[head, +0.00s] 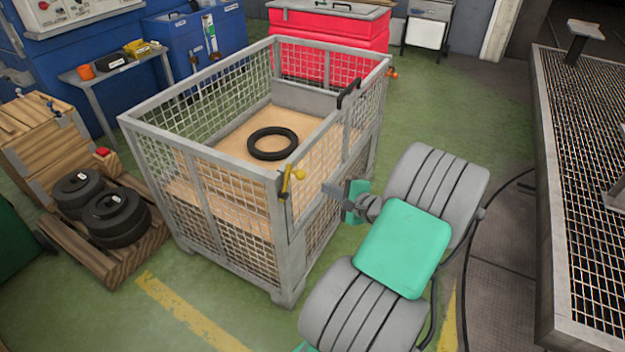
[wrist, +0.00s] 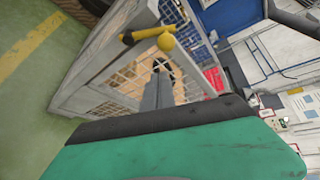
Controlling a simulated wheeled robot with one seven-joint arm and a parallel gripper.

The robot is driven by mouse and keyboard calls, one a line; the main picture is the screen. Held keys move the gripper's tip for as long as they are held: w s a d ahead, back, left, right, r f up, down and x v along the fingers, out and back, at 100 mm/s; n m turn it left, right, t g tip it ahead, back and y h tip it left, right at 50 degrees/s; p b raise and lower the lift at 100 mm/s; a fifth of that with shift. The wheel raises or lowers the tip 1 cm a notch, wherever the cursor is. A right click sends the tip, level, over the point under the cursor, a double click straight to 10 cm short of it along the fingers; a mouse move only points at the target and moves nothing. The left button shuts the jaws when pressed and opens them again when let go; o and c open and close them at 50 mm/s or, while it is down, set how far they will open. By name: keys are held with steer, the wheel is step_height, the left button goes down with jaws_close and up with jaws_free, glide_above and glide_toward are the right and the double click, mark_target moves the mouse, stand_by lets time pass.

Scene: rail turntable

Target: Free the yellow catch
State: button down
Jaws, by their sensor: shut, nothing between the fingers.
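The yellow catch (head: 291,176) is on the near right corner post of the wire-mesh crate (head: 228,157), close to the top rim. In the wrist view the yellow catch (wrist: 147,36) shows as a bar with a round yellow knob, above my fingers. My gripper (head: 329,189) is just right of the catch in the head view, outside the crate's right side. Its grey fingers (wrist: 159,72) are together and empty, pointing toward the crate. I see a gap between them and the catch.
A black handle (head: 348,93) sits on the crate's right top rim, with an orange-red catch (head: 392,73) at the far corner. A black ring (head: 272,143) lies inside. A mesh-topped platform (head: 585,170) stands at right. Green floor is free in front.

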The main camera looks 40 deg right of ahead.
steer(key=w+m+h+p, duration=0.1)
steer(key=w+p, duration=0.1)
steer(key=w, duration=0.5)
steer(key=shift+w+f+m, duration=0.2)
steer(key=shift+w+m, duration=0.05)
steer(key=shift+m, duration=0.15)
steer(key=shift+s+t+b, duration=0.15)
steer(key=shift+t+b, duration=0.15)
steer(key=shift+b, duration=0.05)
